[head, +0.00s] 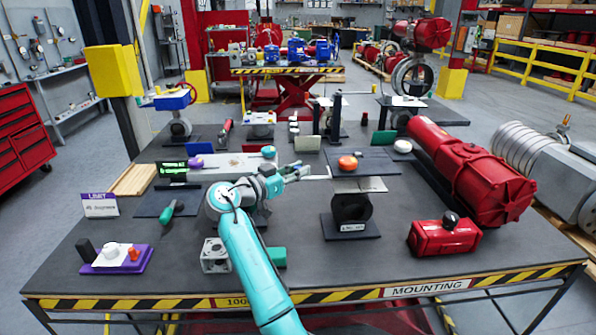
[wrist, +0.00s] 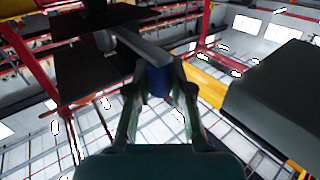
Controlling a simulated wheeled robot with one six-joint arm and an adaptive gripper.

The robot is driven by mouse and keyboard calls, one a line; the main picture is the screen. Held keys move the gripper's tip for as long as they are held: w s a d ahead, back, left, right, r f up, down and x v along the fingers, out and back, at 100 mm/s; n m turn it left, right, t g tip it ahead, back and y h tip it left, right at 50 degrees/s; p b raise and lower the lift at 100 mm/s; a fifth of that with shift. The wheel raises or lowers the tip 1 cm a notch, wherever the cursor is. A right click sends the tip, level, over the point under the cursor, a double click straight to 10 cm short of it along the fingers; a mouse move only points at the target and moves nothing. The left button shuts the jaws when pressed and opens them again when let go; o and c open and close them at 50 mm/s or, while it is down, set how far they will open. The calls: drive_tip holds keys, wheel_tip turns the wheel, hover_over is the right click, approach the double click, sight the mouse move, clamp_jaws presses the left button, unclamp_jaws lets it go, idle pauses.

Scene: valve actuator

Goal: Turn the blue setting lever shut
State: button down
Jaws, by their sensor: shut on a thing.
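In the wrist view my gripper (wrist: 158,76) has its two fingers on either side of a blue lever grip (wrist: 158,84). It is shut on this grip. A flat grey lever arm (wrist: 141,45) runs from the grip up and left towards a dark body. In the head view my gripper (head: 303,171) is above the middle of the table, pointing right, left of the orange-red knob (head: 347,162). The blue grip cannot be made out there; my gripper seems to hide it.
The dark workbench (head: 300,240) carries a dark ring-shaped valve body (head: 351,207), a large red cylinder actuator (head: 470,170) and a small red actuator (head: 444,236). A green-handled tool (head: 172,209) lies at left. A large dark block (wrist: 280,95) fills the wrist view's right side.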

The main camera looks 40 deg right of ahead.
drive_tip(key=c, duration=1)
unclamp_jaws()
drive_tip(key=shift+w+d, duration=0.1)
wheel_tip(320, 180, up, 10)
